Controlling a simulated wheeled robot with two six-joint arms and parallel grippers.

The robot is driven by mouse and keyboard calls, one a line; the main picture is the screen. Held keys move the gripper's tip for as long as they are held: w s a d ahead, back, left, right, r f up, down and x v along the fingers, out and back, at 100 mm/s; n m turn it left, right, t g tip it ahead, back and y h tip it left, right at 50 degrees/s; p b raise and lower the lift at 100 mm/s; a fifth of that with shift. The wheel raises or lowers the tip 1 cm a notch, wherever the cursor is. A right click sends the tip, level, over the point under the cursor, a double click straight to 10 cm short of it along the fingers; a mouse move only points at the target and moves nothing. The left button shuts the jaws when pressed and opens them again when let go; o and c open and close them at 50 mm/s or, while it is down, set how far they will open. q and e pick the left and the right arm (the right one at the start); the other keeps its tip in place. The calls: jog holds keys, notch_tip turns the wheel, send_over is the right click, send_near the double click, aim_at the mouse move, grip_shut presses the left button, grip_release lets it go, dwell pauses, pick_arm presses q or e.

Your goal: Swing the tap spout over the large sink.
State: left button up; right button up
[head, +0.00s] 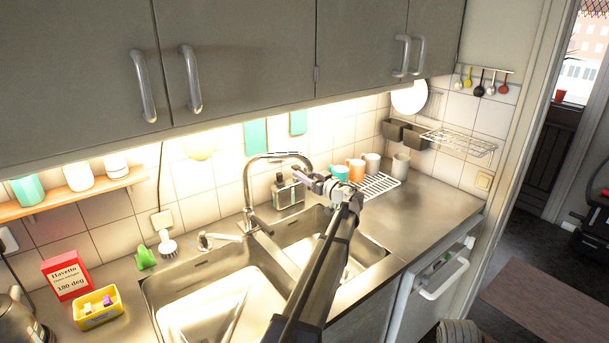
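The chrome tap (247,190) stands behind the double sink, its tall spout arching over to the right, so its end is near my gripper and on the side of the smaller basin. The large sink (180,318) is the left basin, with a pale tray-like thing inside. The small sink (357,267) is the right basin, partly hidden by my arm. My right gripper is out of view.
A red box (67,277), a yellow tub (97,308) and a brush (167,245) stand on the left. Cupboards (240,60) overhang the counter.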

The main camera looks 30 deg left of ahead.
pick_arm(q)
grip_shut()
dwell(1.2)
